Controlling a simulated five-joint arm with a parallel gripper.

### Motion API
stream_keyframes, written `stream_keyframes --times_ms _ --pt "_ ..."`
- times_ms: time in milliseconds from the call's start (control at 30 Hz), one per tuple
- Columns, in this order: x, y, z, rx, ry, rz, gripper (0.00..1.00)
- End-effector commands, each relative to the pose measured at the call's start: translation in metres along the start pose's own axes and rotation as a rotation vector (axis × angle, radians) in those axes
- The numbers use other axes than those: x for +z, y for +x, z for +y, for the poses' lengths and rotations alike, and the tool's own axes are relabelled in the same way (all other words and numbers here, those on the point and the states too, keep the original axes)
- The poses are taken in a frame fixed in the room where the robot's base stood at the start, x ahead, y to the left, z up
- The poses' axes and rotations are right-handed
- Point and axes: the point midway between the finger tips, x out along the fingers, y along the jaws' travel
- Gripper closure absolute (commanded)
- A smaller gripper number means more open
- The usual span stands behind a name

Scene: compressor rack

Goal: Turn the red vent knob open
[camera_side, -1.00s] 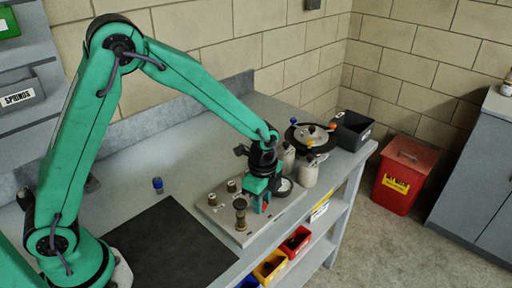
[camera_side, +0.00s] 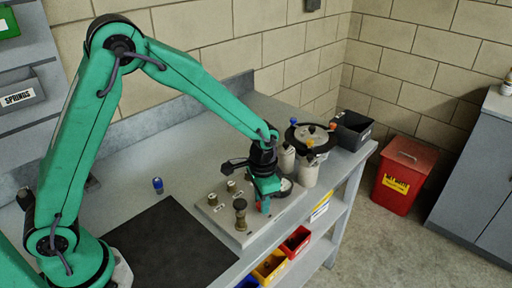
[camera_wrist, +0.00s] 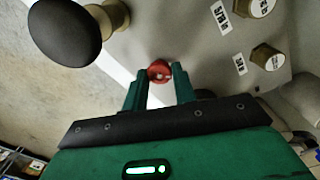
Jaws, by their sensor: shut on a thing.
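The red vent knob (camera_wrist: 159,71) shows between the fingertips of my gripper (camera_wrist: 160,84) in the wrist view. My gripper's fingers are shut on it, one on each side. In the side view my gripper (camera_side: 265,191) points down at the front of the grey plate (camera_side: 226,221), and a bit of red (camera_side: 259,205) shows at its tips. The fingers hide most of the knob, so its exact angle cannot be told.
A dark round knob on a brass stem (camera_wrist: 65,30) stands close to my gripper, with brass fittings (camera_wrist: 268,57) and white labels on the other side. White cylinders (camera_side: 308,172) stand behind. A blue-capped item (camera_side: 158,186) and a black mat (camera_side: 168,245) lie left.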

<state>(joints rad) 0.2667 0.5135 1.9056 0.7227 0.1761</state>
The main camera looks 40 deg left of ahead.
Motion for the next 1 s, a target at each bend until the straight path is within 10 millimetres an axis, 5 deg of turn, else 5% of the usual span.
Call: stream_keyframes --times_ms 600,1000 --pt "0.0 -0.0001 -0.0008 0.0 -0.579 0.001 0.96" --pt "0.0002 0.0 -0.0012 0.0 -0.813 0.001 0.96"
